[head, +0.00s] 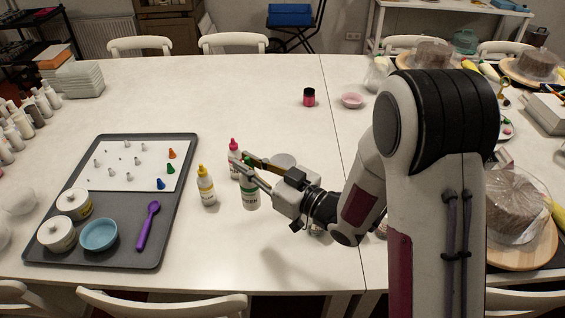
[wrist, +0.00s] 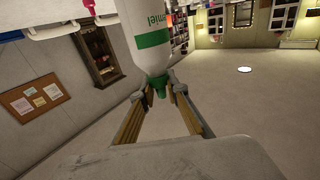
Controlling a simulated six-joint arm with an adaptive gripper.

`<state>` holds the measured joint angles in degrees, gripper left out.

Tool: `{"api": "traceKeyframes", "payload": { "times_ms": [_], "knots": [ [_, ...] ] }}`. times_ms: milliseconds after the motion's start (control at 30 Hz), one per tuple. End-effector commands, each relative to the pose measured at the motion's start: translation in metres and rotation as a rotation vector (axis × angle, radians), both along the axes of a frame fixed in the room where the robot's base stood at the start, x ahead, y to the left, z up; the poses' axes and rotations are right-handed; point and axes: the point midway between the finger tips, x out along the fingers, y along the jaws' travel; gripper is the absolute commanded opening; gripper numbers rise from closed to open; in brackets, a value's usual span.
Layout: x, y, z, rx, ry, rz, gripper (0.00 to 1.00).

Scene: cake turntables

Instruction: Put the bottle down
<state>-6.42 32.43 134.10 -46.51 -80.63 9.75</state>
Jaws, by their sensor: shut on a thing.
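My gripper (head: 246,166) is shut on the green-capped bottle (head: 250,194), holding it near its cap. The bottle is white with a green label and looks upright over the white table (head: 150,285); I cannot tell whether its base touches. The wrist view is turned over: the bottle (wrist: 145,35) hangs from the top with its green cap between the fingertips (wrist: 160,88). A yellow bottle (head: 206,187) stands to its left. A pink-capped bottle (head: 234,160) stands just behind, partly hidden by my gripper.
A grey tray (head: 190,170) at left holds a white sheet with small nozzles, two jars, a blue bowl (head: 98,234) and a purple spoon (head: 147,226). A small dark-lidded pink jar (head: 309,97) and pink dish (head: 351,100) are further back. The table in front of the bottles is clear.

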Motion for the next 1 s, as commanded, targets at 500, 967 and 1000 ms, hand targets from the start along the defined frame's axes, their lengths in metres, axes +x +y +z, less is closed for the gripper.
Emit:
{"api": "traceKeyframes", "payload": {
  "times_ms": [500, 967, 1000],
  "knots": [
    [0.048, -0.009, 0.002, 0.000, -0.001, -0.064, 0.00],
    [0.147, -0.036, -0.003, 0.001, -0.002, -0.211, 0.00],
    [0.156, -0.039, -0.003, 0.002, -0.003, -0.226, 0.00]
  ]
}}
